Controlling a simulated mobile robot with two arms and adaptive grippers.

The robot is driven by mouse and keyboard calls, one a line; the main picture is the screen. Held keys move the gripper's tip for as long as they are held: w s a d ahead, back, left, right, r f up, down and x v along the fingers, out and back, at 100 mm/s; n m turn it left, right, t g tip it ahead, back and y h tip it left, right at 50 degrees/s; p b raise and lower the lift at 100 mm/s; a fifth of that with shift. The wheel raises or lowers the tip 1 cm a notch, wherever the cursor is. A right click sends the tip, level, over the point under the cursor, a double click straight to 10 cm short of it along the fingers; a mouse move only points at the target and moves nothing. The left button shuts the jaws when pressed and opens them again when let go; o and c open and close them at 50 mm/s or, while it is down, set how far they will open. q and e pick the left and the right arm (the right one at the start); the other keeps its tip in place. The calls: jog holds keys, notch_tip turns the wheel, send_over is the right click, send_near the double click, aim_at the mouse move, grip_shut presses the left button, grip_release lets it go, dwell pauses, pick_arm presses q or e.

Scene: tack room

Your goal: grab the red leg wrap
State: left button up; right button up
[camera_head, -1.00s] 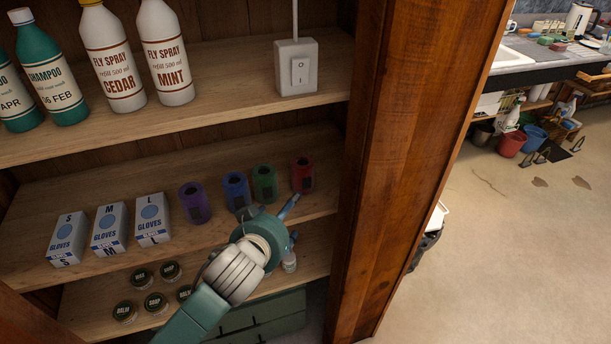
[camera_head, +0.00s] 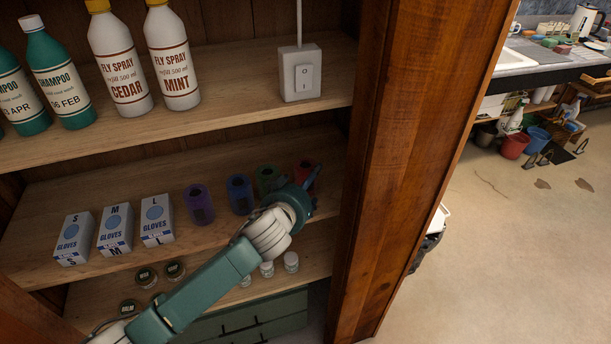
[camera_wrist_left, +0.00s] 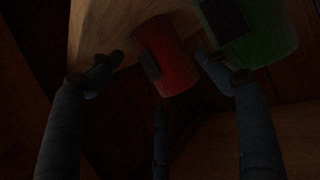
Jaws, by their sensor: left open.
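The red leg wrap (camera_head: 309,168) stands on the middle shelf at the right end of a row of rolled wraps, partly hidden behind my left gripper in the head view. My left gripper (camera_head: 312,188) is at the front of it. In the left wrist view the red wrap (camera_wrist_left: 168,57) shows between the spread fingers of my left gripper (camera_wrist_left: 158,78), which is open and empty. I cannot tell whether any finger touches the wrap. My right gripper is not in view.
A green wrap (camera_head: 266,179) stands close beside the red one, with blue (camera_head: 239,194) and purple (camera_head: 198,204) wraps farther left. The wooden cabinet side (camera_head: 395,170) is close on the right. The upper shelf (camera_head: 235,99) lies above, holding bottles and a switch box (camera_head: 300,74).

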pick_arm(q)
jog(key=x, duration=0.3)
jog(key=shift+w+d+f, duration=0.1)
jog(key=shift+w, duration=0.05)
jog(key=c, duration=0.9)
